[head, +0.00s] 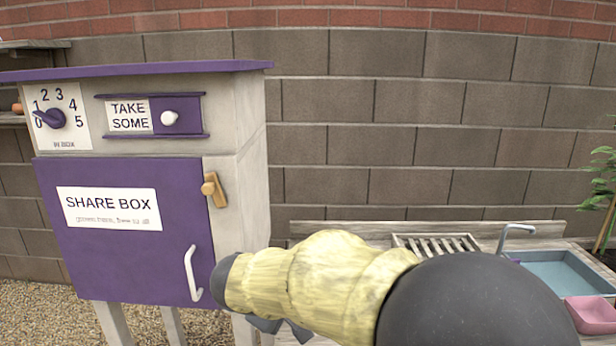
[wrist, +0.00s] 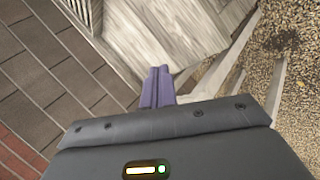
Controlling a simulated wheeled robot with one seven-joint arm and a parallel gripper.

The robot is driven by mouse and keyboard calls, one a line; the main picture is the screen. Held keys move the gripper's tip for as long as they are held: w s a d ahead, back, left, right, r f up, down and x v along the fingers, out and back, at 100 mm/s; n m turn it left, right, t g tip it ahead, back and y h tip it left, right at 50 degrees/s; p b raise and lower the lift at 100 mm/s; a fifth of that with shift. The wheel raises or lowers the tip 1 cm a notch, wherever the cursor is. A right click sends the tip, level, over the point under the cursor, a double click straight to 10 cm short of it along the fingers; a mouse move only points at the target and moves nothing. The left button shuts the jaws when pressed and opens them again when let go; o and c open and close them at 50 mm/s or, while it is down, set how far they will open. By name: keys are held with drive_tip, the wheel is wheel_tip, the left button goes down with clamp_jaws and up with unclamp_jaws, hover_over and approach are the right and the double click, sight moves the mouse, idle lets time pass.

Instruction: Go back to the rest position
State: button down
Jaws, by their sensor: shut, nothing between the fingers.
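My arm in its pale yellow sleeve crosses the lower middle of the head view, in front of the share box's right side. My gripper (wrist: 157,88) shows in the wrist view with its two fingers together and nothing between them. In the head view only dark parts of it show below the sleeve.
A dial (head: 50,118) and a "TAKE SOME" sign (head: 128,116) sit above the door. At right are a slatted rack (head: 435,243), a blue-grey sink (head: 565,272), a pink tub (head: 592,314) and a plant (head: 603,185). A block wall (head: 400,140) closes the back. Gravel (head: 35,315) lies below.

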drive_tip(key=s+d+f+m+g+y, duration=0.2)
drive_tip(key=s+d+f+m, duration=0.3)
drive_tip(key=s+d+f, duration=0.3)
drive_tip(key=s+d+f+m+g+y, duration=0.25)
drive_tip(key=s+d+f+m, duration=0.3)
drive_tip(key=d, duration=0.45)
wheel_tip(320, 180, up, 21)
drive_tip(key=p, duration=2.1)
drive_tip(key=shift+w+d, duration=0.15)
drive_tip(key=shift+h, duration=0.25)
drive_tip(key=c, duration=2.1)
unclamp_jaws()
